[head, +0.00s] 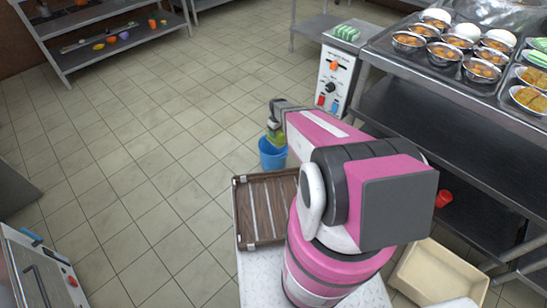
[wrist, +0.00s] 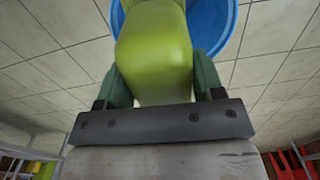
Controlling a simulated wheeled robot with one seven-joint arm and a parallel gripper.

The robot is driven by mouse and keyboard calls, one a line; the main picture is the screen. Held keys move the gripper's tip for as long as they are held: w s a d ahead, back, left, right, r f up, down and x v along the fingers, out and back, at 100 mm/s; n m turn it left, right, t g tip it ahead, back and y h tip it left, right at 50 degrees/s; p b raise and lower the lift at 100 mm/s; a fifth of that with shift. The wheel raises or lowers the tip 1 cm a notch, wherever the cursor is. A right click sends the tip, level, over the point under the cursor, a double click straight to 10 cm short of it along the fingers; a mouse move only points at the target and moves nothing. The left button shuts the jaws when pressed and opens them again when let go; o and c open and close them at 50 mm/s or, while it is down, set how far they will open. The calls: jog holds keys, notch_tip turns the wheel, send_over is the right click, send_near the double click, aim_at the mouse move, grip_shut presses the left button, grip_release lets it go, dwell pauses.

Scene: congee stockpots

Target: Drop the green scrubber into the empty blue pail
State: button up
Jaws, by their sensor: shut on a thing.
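A blue pail (head: 272,156) stands on the tiled floor in the middle of the head view, just beyond the wooden tray. My gripper (head: 272,128) is right above the pail and is shut on the green scrubber (head: 276,135). In the wrist view my gripper's fingers (wrist: 155,85) hold the scrubber (wrist: 153,50) from both sides. The pail's rim (wrist: 232,25) shows behind the scrubber there. The scrubber hides most of the pail's inside. I cannot tell how far the scrubber is above the rim.
A brown slatted tray (head: 241,210) lies between my arm and the pail. A steel counter (head: 415,78) with bowls stands at the right, beside a white control box (head: 338,82). A cream bin (head: 440,272) is at the lower right. The floor left of the pail is clear.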

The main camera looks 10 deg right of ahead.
jog(key=shift+f, duration=2.8)
jog(key=o, duration=1.1)
notch_tip(320, 180, up, 11)
jog(key=shift+f, duration=0.1)
